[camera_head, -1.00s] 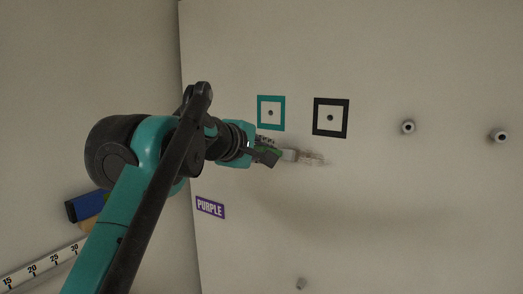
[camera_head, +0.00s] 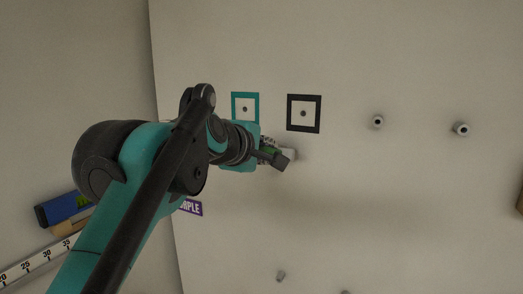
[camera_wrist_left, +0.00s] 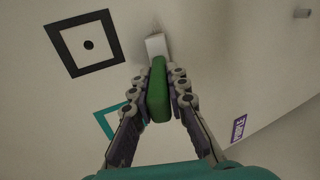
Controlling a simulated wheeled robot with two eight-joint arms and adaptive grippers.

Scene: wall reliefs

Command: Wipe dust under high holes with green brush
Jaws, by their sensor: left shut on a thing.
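The green brush (camera_wrist_left: 158,92) is gripped by its handle in my left gripper (camera_wrist_left: 158,88). Its white head (camera_wrist_left: 156,44) points at the wall, with pale bristles at or near the surface; contact cannot be told. In the head view my left gripper (camera_head: 270,152) holds the brush head (camera_head: 290,153) just below the black-framed hole (camera_head: 303,113). The teal-framed hole (camera_head: 245,108) is to its left. Both frames also show in the wrist view, black (camera_wrist_left: 85,44) and teal (camera_wrist_left: 108,122), the teal one partly behind a finger. I cannot make out dust clearly. My right gripper is not in view.
Two round pegs (camera_head: 377,121) (camera_head: 461,129) stick out of the wall to the right. Another peg (camera_head: 281,276) is low down. A purple label (camera_head: 191,207) is partly behind my arm. A blue block (camera_head: 62,208) and a ruler (camera_head: 38,262) are at lower left.

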